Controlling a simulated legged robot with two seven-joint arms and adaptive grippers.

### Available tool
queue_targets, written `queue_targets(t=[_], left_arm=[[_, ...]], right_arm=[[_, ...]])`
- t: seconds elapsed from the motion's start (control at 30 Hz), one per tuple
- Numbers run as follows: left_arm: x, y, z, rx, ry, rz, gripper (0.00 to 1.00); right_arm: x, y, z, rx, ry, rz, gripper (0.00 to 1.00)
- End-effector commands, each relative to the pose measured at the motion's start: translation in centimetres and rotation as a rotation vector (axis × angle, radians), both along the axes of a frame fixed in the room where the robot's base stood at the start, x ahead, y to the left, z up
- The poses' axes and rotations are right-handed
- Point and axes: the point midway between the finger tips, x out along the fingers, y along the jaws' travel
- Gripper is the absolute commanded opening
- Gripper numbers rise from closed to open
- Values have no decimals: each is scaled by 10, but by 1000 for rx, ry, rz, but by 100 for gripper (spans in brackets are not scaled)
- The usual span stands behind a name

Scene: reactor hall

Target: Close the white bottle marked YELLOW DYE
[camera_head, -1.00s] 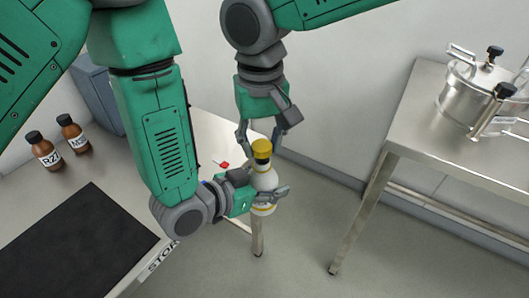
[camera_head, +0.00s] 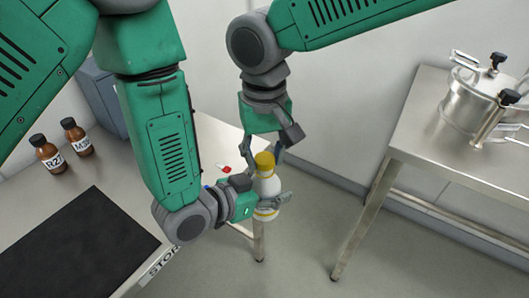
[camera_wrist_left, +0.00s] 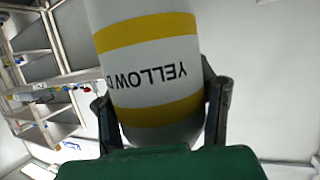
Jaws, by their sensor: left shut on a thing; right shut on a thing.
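The white bottle (camera_head: 267,187) with yellow bands is held upright in front of the left-hand table's edge. My left gripper (camera_head: 263,199) is shut around its body from the side. In the left wrist view the bottle (camera_wrist_left: 150,65) fills the middle between the two fingers, its label reading upside down as YELLOW with the rest cut off. My right gripper (camera_head: 262,152) points down from above and is shut on the yellow cap (camera_head: 265,159). The cap is at the bottle's top, in line with it. Whether it is fully seated on the neck cannot be told.
On the left table are two brown bottles (camera_head: 47,153) and (camera_head: 77,137), a black mat (camera_head: 75,245), a grey bin (camera_head: 103,98) and a small red item (camera_head: 227,169). A steel table (camera_head: 415,130) with a metal pot (camera_head: 480,100) stands right. Floor between is clear.

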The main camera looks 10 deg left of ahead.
Motion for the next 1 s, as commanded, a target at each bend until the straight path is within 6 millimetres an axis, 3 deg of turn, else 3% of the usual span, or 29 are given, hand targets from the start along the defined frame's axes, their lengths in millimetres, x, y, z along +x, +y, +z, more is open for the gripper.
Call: queue_targets(t=[0.8, 1.0], left_arm=[[0, 0, 1, -1, -2, 0, 0], [0, 0, 1, -1, -2, 1, 0]], right_arm=[[0, 0, -11, 0, 0, -2, 18], [-1, 0, -11, -4, -3, -232, 18]])
